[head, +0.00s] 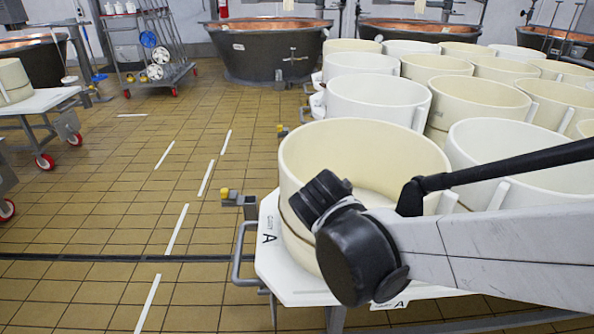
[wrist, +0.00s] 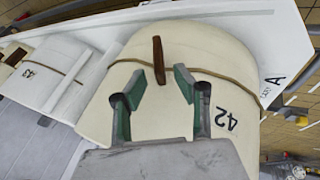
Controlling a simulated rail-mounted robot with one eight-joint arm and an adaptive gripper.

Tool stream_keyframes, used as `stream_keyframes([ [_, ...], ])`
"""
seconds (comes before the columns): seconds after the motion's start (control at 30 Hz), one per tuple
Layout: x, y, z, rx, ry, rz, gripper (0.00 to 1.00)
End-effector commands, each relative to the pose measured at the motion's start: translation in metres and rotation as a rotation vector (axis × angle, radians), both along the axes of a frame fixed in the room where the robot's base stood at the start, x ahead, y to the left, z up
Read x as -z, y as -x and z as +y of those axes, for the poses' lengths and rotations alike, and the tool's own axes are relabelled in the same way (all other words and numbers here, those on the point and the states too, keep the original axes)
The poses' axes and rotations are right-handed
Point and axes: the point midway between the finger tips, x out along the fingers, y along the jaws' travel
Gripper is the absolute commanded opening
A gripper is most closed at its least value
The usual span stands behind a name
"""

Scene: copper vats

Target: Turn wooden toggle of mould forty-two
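Mould forty-two (wrist: 185,40) is a cream round mould with the black number 42 on its side in the wrist view. A cord runs around it, and a brown wooden toggle (wrist: 158,58) lies across the cord. My gripper (wrist: 160,80) is open, its two green-padded fingers on either side of the toggle's lower end. I cannot tell whether either finger touches it. In the head view the nearest mould (head: 292,185), by the table's A mark, appears to be this one. My arm covers part of it there, and the gripper and toggle are hidden.
A neighbouring mould (wrist: 55,60) with its own cord and toggle stands at left in the wrist view. Several more moulds (head: 480,95) crowd the white table (head: 290,283). Copper vats (head: 265,50) stand behind.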

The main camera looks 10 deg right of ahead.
Motion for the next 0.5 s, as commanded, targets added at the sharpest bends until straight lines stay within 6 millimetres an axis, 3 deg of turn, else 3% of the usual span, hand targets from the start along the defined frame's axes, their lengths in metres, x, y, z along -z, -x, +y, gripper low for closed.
stream_keyframes([
  [0.5, -0.061, 0.018, 0.033, -0.002, 0.0, 0.001, 0.29],
])
